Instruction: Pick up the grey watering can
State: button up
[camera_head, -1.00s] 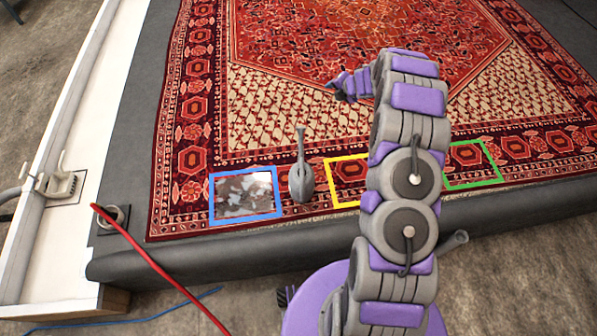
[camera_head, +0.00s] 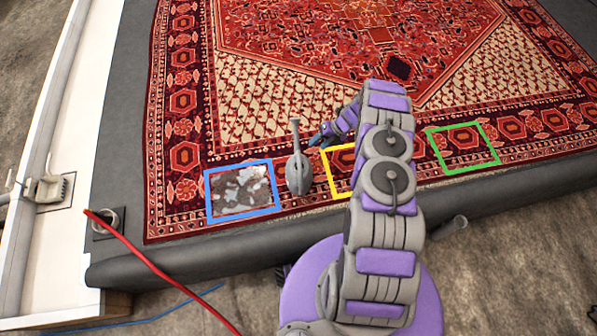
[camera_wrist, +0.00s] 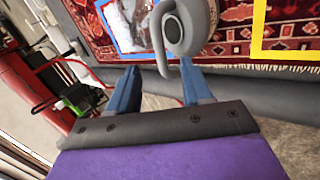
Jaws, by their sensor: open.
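The grey watering can (camera_head: 298,173) stands on the patterned rug (camera_head: 250,100), between the blue frame and the yellow frame, its spout pointing to the far side. In the wrist view the can (camera_wrist: 190,25) is at the top centre, with its curved handle reaching down between the finger lines. My gripper (camera_head: 322,138) is just right of the can in the head view. In the wrist view its two blue fingers (camera_wrist: 160,85) are spread apart, with the handle's lower end near the gap. I cannot tell whether they touch it.
A blue frame (camera_head: 209,198) around a grey-white patch lies left of the can. A yellow frame (camera_head: 331,160) lies right of it, partly behind my arm, and a green frame (camera_head: 437,151) lies farther right. A red hose (camera_head: 150,262) crosses the near left corner.

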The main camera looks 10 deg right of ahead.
aim_at(299, 158)
jog(key=shift+w+b+x, duration=0.15)
jog(key=shift+b+x, duration=1)
jog(key=shift+x, duration=2.45)
jog(key=shift+w+b+x, duration=0.1)
jog(key=shift+b+x, duration=1)
jog(key=shift+x, duration=2.55)
jog(key=shift+r, duration=0.15)
jog(key=shift+c, duration=0.2)
grip_shut()
